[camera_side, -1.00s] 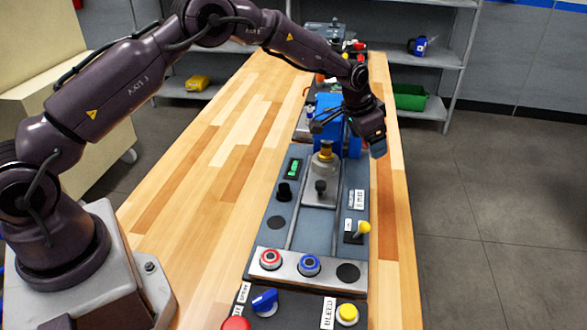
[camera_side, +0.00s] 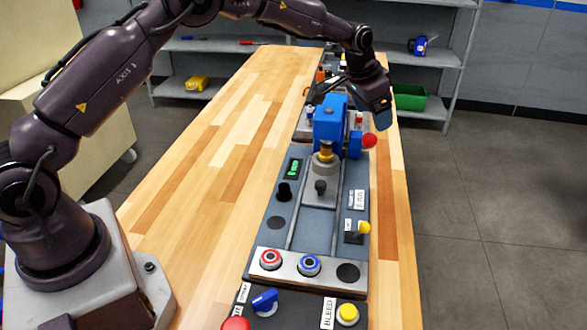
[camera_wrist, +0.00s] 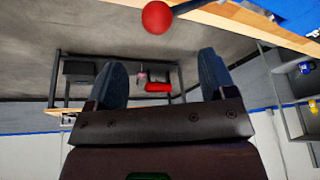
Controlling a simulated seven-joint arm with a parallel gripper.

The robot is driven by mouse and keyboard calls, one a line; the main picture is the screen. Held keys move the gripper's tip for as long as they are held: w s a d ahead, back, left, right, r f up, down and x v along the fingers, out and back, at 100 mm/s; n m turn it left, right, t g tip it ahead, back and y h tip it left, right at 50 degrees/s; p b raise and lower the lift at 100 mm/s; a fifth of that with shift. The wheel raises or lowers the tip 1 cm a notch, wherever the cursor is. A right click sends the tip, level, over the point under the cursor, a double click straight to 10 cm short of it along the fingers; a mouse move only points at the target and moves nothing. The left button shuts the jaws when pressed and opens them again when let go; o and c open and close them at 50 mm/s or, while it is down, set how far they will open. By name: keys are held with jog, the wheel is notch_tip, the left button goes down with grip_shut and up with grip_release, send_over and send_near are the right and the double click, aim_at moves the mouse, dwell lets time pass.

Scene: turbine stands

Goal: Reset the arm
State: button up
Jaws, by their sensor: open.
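My gripper (camera_side: 350,99) is open and empty, raised above the far part of the workbench in the side view. It is just above and behind a blue turbine block (camera_side: 330,127) with a red ball knob (camera_side: 370,140) on its right. In the wrist view my gripper's two dark fingers (camera_wrist: 161,82) are spread apart with nothing between them. The red knob (camera_wrist: 157,17) also shows at the top of the wrist view, beyond the fingers. The blue block stands on a grey panel (camera_side: 262,222), behind a yellow-topped metal fitting (camera_side: 322,172).
The wooden bench (camera_side: 190,200) is clear left of the panel. Shelves (camera_side: 430,60) with a green bin (camera_side: 408,97) stand behind.

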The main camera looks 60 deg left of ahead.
jog(key=s+r+n, duration=0.1)
jog(key=s+r, duration=1.5)
jog(key=s, duration=0.1)
jog(key=s+f+n+t, duration=0.1)
jog(key=s+n, duration=0.1)
jog(key=s, duration=2.1)
jog(key=shift+s+f+y, duration=0.15)
jog(key=shift+y, duration=0.25)
